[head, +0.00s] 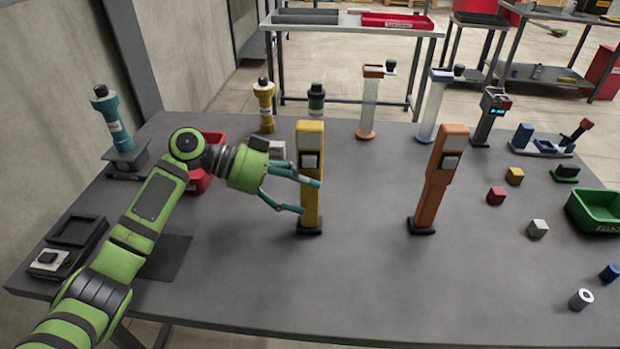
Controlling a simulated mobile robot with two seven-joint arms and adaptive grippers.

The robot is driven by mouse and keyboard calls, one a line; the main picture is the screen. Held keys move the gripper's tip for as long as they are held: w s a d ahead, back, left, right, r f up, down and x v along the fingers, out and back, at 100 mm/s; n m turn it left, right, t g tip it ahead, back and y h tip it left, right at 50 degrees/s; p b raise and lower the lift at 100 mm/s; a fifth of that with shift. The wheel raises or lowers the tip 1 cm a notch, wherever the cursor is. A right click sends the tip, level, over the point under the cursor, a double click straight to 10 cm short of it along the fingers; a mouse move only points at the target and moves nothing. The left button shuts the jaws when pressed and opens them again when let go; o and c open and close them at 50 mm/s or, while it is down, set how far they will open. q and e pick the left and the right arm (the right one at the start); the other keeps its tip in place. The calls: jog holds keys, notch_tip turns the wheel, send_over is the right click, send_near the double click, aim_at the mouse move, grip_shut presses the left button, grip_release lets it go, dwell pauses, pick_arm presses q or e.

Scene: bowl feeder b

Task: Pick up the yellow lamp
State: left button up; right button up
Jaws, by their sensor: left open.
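The yellow lamp (311,212) is a tall, upright, box-shaped body with a pale grey panel near its top and a dark foot. It stands on the table near the middle. My left gripper (308,197) comes from the left, with its teal fingers spread apart. One fingertip overlaps the lamp's front in the picture, and the other ends at its left edge lower down. I cannot tell whether they touch it. A similar orange lamp (435,188) stands to the right, apart from it. My right gripper is out of view.
On the grey table (360,285), a yellow bottle-shaped device (264,105) and a dark green one (316,101) stand behind the yellow lamp. A red bin (201,182) is partly hidden by my arm. Small cubes and a green bin (597,211) lie right. The front middle is clear.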

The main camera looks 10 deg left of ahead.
pick_arm(q)
jog(key=shift+x, duration=0.95)
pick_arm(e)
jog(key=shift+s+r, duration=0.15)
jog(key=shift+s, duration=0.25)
pick_arm(q)
jog(key=c, duration=1.4)
grip_shut()
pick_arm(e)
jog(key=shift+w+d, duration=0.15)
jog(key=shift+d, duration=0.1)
